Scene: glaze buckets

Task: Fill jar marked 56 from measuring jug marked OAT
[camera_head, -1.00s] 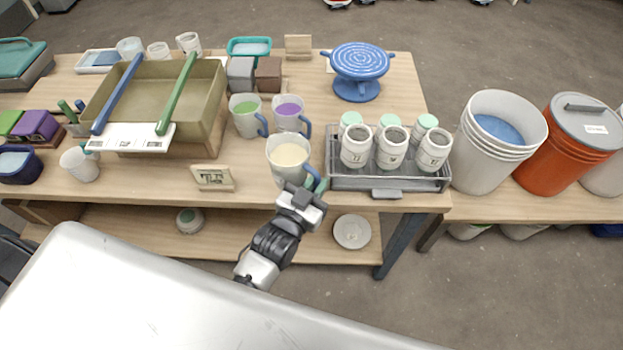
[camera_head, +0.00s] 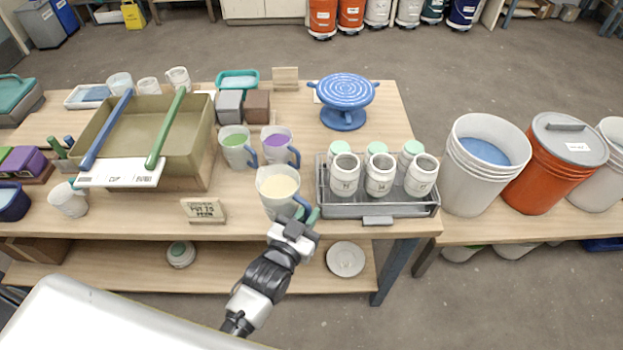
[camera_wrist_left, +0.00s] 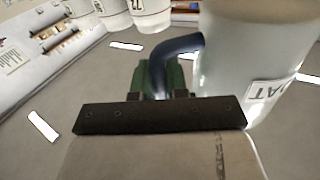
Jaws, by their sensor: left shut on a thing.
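The measuring jug (camera_head: 277,187) holds a cream liquid and stands upright near the table's front edge. In the wrist view the jug (camera_wrist_left: 250,55) carries a label reading OAT. My left gripper (camera_head: 303,214) is shut on its dark blue handle (camera_wrist_left: 180,46). I cannot tell whether the jug's base touches the table. Several white jars stand in a grey wire tray (camera_head: 376,210) just right of the jug. The front jars, left (camera_head: 345,175), middle (camera_head: 380,175) and right (camera_head: 421,176), look open, but I cannot read 56 on any. My right gripper is not in view.
Mugs with green (camera_head: 237,147) and purple (camera_head: 280,146) contents stand behind the jug. A small sign (camera_head: 204,210) stands left of it. A blue turntable (camera_head: 345,98) is behind the tray; buckets (camera_head: 486,165) stand to the right.

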